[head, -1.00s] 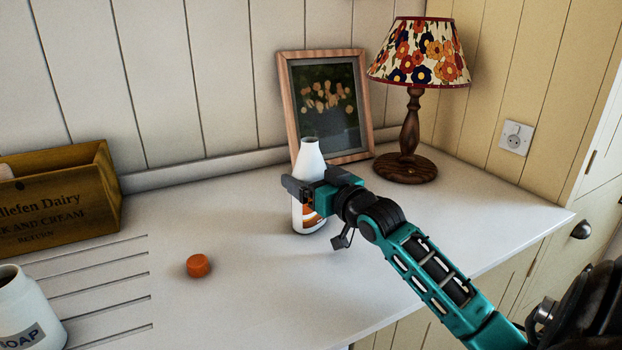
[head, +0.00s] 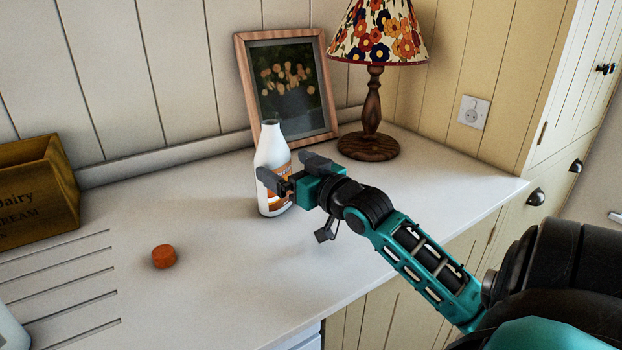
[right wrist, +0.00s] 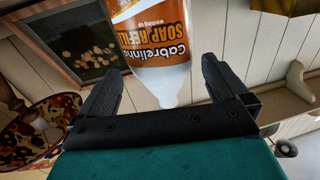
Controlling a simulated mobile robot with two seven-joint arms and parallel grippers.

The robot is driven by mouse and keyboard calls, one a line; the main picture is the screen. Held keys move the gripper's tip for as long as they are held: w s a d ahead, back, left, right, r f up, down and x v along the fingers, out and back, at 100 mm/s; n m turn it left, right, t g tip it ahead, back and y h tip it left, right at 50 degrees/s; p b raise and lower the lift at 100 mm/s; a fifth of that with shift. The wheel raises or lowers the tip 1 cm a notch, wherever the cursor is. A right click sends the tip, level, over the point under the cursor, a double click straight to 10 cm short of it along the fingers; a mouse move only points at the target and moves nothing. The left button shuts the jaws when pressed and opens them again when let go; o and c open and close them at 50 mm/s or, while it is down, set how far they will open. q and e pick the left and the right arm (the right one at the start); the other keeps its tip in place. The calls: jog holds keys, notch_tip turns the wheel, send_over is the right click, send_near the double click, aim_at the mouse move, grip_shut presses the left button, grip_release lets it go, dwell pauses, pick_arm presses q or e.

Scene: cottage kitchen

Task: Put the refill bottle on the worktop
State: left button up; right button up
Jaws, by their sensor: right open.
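The refill bottle (head: 270,150) is white with an orange label and a narrow open neck. It stands upright on the white worktop (head: 215,285), in front of the picture frame. My right gripper (head: 288,169) is open beside the bottle, with one finger across its front in the head view. In the right wrist view the bottle (right wrist: 155,50) appears upside down, with its "Soap Refill" label, just beyond and between the spread fingers (right wrist: 158,78). I cannot tell whether a finger touches it. My left gripper is not in view.
An orange cap (head: 163,256) lies on the worktop to the left. A framed picture (head: 241,75) and a flowered lamp (head: 373,105) stand behind. A wooden crate (head: 40,190) is at the left, near grooves in the worktop. The front middle is clear.

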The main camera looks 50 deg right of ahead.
jog(key=s, duration=0.7)
jog(key=shift+a, duration=0.3)
jog(key=shift+s, duration=0.15)
